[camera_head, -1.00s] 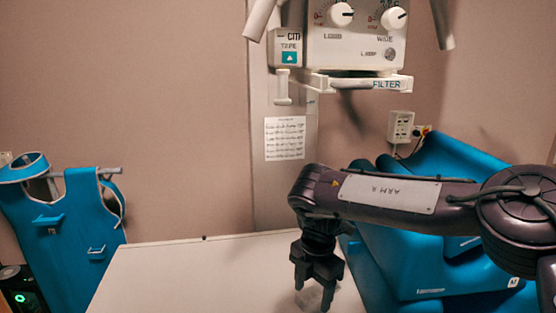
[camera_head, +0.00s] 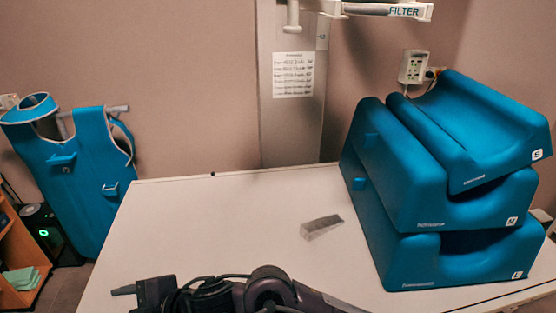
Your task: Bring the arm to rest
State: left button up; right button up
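My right arm (camera_head: 265,288) lies low across the front of the white table, coming in from the bottom right. Its gripper (camera_head: 122,290) is at the left end of the arm, near the bottom edge of the picture, and points left. The fingers show edge-on, so their opening cannot be made out, and I see nothing held in them. A small grey, partly clear wedge (camera_head: 322,227) lies on the table top, well apart from the gripper. My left gripper is not in view.
Stacked blue cushions (camera_head: 440,190) fill the table's right side. The white table (camera_head: 230,215) is clear at its middle and back left. A blue apron (camera_head: 85,170) hangs at the left. A column with a filter tray (camera_head: 400,11) stands behind.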

jog(key=w+d+r+m+t+h, duration=0.1)
jog(key=w+d+r+m+t, duration=0.2)
jog(key=w+d+m+t, duration=0.5)
jog(key=w+d+f+m+h, duration=0.2)
jog(key=d+f+m+h, duration=0.2)
jog(key=d+m, duration=0.5)
jog(key=s+d+f+m+g+h, duration=0.2)
jog(key=s+d+f+h, duration=0.15)
jog(key=d, duration=0.65)
jog(key=s+d+f+m+g+h, duration=0.25)
jog(key=s+d+f, duration=0.2)
jog(key=d, duration=0.55)
jog(key=s+d+f+m+g+h, duration=0.25)
jog(key=s+d+f, duration=0.2)
jog(key=d, duration=0.45)
jog(key=s+f+b, duration=0.3)
jog(key=f+b, duration=0.3)
jog(key=f, duration=3)
jog(key=s+d+f+g+b, duration=0.1)
jog(key=s+d+f+b, duration=0.2)
jog(key=s+f, duration=1.5)
notch_tip(320, 180, down, 3)
jog(key=shift+s+d+n+b, duration=0.2)
jog(key=shift+s+n+b, duration=0.1)
jog(key=shift+b, duration=0.25)
jog(key=shift+s+y, duration=0.2)
jog(key=shift+y, duration=0.05)
jog(key=shift+c, duration=0.3)
